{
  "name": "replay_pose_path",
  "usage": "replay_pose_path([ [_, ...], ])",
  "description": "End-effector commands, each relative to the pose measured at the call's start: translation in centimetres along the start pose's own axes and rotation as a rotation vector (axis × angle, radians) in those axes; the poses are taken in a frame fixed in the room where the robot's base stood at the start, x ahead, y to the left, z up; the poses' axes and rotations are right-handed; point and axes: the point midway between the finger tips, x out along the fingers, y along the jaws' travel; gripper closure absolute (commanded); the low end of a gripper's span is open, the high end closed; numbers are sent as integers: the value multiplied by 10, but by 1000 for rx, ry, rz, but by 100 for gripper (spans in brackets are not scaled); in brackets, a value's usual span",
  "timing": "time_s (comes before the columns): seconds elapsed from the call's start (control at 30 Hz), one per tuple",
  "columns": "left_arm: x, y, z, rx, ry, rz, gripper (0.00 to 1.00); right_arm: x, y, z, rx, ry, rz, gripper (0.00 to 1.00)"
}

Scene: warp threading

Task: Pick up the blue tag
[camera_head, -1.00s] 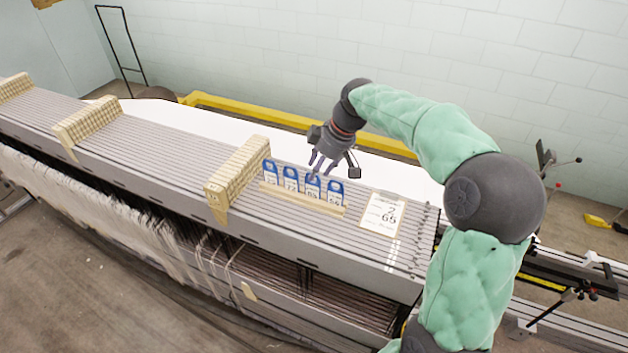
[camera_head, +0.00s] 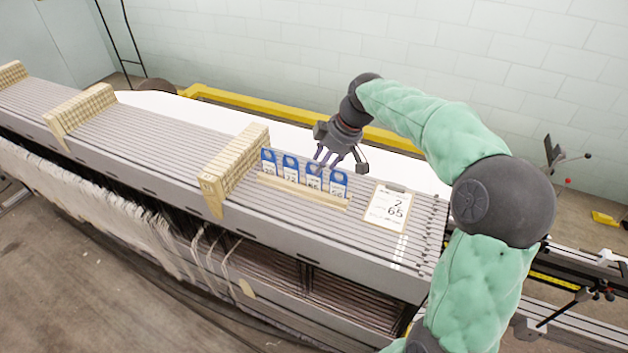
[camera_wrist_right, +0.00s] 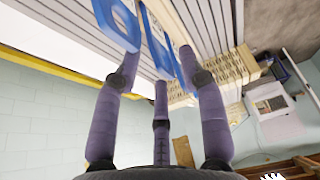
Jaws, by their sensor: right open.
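The first tag (camera_head: 268,162) and second tag (camera_head: 290,169) are left of my gripper. My right gripper (camera_head: 324,166) is open, pointing down, with its fingertips at the top of the third tag (camera_head: 314,180), just left of the fourth tag (camera_head: 338,186). In the right wrist view, blue tags (camera_wrist_right: 157,42) show beyond and between my spread fingers. Whether a finger touches a tag is unclear. My left gripper is not in view.
A woven beige block (camera_head: 233,165) stands close on the left, with others farther left. A yellow rail (camera_head: 240,107) runs along the floor behind.

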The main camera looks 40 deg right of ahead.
Motion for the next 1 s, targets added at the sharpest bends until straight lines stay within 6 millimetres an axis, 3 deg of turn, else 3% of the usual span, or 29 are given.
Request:
replay_pose_path([
  [0.33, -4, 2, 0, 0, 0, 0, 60, 28, 1, -1, 1, -2, -3, 59],
  [0.63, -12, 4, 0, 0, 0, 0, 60, 67, 6, -3, 1, -1, -2, 59],
  [0.93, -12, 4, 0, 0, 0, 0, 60, 72, 6, -3, 1, 0, 0, 59],
  [0.97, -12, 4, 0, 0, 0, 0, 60, 72, 6, -3, 1, 0, 0, 62],
  [1.0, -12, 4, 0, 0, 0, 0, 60, 72, 6, -3, 1, 0, 0, 73],
])
